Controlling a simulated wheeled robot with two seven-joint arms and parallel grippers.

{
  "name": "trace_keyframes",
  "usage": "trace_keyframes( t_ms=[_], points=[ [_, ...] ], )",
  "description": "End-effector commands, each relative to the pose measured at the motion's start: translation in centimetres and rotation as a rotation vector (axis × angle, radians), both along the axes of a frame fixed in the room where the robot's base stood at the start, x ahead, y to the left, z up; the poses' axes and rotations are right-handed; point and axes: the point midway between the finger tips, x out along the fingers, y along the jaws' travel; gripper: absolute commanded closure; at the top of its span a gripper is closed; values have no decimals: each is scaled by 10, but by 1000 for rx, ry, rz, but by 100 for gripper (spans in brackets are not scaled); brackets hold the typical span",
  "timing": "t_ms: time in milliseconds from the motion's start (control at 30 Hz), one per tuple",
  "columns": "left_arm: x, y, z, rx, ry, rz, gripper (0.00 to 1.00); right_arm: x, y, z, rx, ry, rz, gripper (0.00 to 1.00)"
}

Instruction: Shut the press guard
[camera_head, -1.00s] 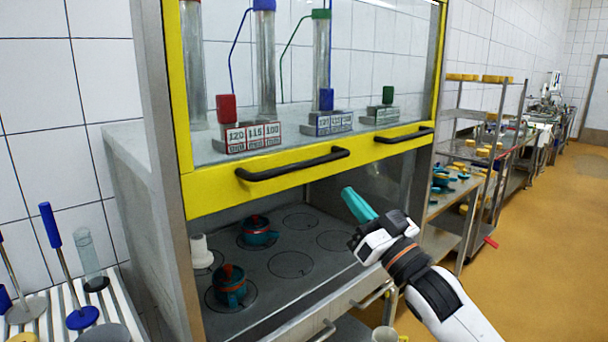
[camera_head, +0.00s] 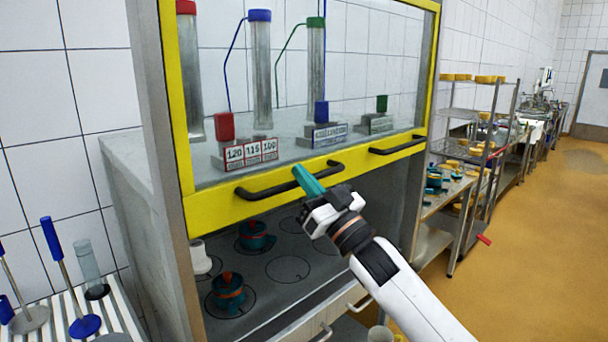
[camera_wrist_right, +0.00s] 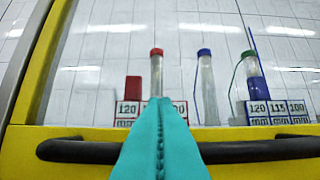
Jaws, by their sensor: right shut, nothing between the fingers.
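The press guard (camera_head: 210,210) is a clear panel in a yellow frame on the front of the press cabinet. It is raised, with an open gap below its bottom bar. Two black handles sit on that bar, a left one (camera_head: 262,188) and a right one (camera_head: 398,145). My right gripper (camera_head: 307,180) is shut and empty, its teal fingers at the right part of the left handle. In the right wrist view, the fingers (camera_wrist_right: 160,125) cover the middle of the black handle (camera_wrist_right: 80,151); contact cannot be told. My left gripper is not in view.
Inside the press, small teal and red moulds (camera_head: 228,292) stand on a deck with marked circles, beside a white cup (camera_head: 200,258). A white rack with blue-handled tools (camera_head: 85,325) stands at left. Shelving (camera_head: 470,150) with cheeses stands at right.

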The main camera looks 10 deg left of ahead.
Motion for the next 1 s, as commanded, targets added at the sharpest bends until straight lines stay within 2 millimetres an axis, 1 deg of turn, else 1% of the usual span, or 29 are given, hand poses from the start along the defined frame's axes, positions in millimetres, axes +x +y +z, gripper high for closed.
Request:
trace_keyframes(
  t_ms=[33, 200, 467, 567, 667, 767, 867, 967, 1000],
  points=[
    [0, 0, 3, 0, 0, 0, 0, 1, 1, -3, 0, 2, 0, 100],
    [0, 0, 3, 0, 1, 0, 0, 1, 2, -10, -1, -1, -1, 100],
    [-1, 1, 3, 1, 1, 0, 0, 1, 1, -10, -1, -1, -1, 100],
    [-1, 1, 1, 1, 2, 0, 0, 1, 1, -13, -1, -1, -1, 100],
    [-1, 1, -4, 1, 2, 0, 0, 1, 1, -21, -1, -1, -1, 100],
    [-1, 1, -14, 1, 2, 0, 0, 1, 1, -39, -2, 3, 0, 100],
    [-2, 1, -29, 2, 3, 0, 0, 2, 2, -65, -4, 5, -1, 100],
    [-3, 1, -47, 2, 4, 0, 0, 2, 2, -98, -5, 10, -2, 100],
    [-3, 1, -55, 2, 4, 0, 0, 2, 2, -113, -5, 10, -2, 100]
  ],
)
